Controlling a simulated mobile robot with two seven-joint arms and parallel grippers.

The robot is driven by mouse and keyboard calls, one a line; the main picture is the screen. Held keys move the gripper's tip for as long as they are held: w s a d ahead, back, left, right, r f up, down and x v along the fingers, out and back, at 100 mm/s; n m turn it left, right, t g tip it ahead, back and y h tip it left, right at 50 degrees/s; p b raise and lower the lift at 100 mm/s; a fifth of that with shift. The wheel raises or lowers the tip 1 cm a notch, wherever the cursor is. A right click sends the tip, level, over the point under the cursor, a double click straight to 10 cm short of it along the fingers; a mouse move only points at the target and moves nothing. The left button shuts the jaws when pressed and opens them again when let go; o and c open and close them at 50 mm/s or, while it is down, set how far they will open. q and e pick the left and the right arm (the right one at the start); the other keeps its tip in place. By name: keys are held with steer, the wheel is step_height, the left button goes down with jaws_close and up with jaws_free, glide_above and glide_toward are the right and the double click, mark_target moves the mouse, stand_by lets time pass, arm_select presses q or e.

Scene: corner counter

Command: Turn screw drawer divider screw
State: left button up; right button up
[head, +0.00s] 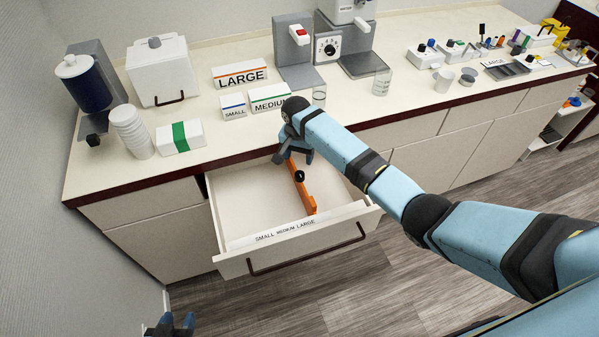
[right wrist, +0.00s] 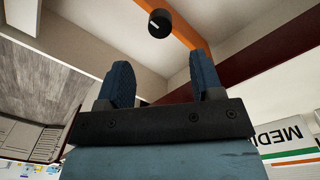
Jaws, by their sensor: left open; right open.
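The drawer (head: 365,211) is pulled open below the counter, with a SMALL, MEDIUM, LARGE label strip (head: 285,231) on its front. An orange divider (head: 308,199) stands inside it, running from back to front. A black screw knob (head: 299,176) sits on the divider; it also shows in the right wrist view (right wrist: 160,23) with a pale mark. My right gripper (head: 294,158) is over the back of the drawer, close to the divider. In the right wrist view its two fingers (right wrist: 162,75) are apart and empty, short of the knob. My left gripper (head: 172,325) is low at the left, away from the drawer.
Signs reading LARGE (head: 240,74), MEDIUM (head: 270,98) and SMALL (head: 233,107) stand on the counter behind the drawer. A cup stack (head: 131,130) and a green-banded white box (head: 181,137) are at left. The drawer floor left of the divider looks clear.

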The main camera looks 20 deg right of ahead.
mark_target(299, 173)
step_height(299, 173, down, 9)
steer(key=shift+r, duration=0.15)
steer(key=c, duration=0.9)
